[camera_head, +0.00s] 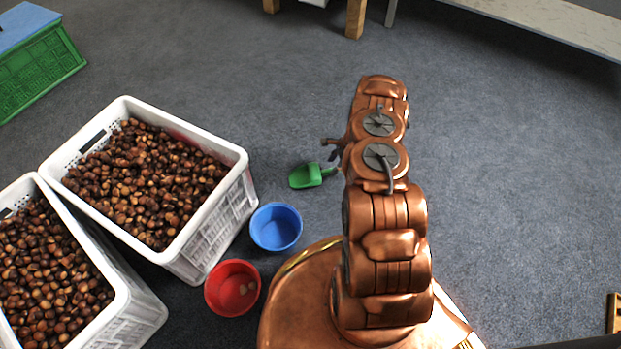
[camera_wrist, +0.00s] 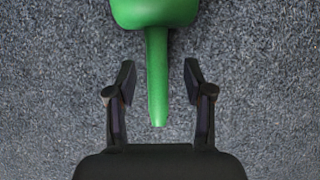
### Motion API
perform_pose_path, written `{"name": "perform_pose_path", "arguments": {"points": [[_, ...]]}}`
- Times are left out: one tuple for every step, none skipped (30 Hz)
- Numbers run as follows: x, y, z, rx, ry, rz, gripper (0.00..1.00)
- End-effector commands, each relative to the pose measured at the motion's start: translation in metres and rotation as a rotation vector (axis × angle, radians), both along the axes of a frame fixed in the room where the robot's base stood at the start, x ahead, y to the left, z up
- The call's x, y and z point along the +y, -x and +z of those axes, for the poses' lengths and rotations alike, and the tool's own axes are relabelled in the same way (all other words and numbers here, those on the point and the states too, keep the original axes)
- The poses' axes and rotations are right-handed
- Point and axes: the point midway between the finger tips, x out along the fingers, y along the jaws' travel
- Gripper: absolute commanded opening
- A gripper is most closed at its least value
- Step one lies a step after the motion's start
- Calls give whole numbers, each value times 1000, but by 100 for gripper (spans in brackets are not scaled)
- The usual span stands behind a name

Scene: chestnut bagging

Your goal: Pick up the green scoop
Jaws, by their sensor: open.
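The green scoop (camera_head: 305,176) lies on the grey carpet, just left of my arm in the head view, with its handle pointing right toward my gripper (camera_head: 331,149). In the wrist view the scoop's bowl (camera_wrist: 155,12) is at the top edge, partly cut off. Its handle (camera_wrist: 157,80) runs down between the two fingers of my gripper (camera_wrist: 160,82). The fingers are open, with a gap on each side of the handle, and touch nothing that I can see. In the head view my arm hides part of the gripper.
A blue bowl (camera_head: 276,204) and a red bowl (camera_head: 212,287) holding a few pale pieces stand left of my base. Two white crates (camera_head: 236,162) (camera_head: 139,313) full of chestnuts stand further left. A green crate (camera_head: 72,52) is at the top left.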

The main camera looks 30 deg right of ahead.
Motion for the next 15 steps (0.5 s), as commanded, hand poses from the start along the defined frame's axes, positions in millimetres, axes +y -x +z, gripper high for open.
{"name": "perform_pose_path", "arguments": {"points": [[1,0,-3,0,0,0,52],[1,0,-5,0,0,0,52],[2,0,-9,1,0,0,52],[3,1,-12,1,0,0,52],[4,1,-16,1,-1,-1,52],[5,1,-21,2,-2,0,52],[6,2,-25,2,-3,-1,52],[8,2,-30,2,-3,-1,52],[10,2,-35,1,-3,0,52],[12,1,-38,2,-3,1,52],[13,0,-42,1,-2,2,52],[15,-1,-45,1,-1,2,52],[16,-1,-47,0,-1,1,52],[16,-2,-48,1,-1,0,52],[17,-2,-49,0,-1,0,52]]}}
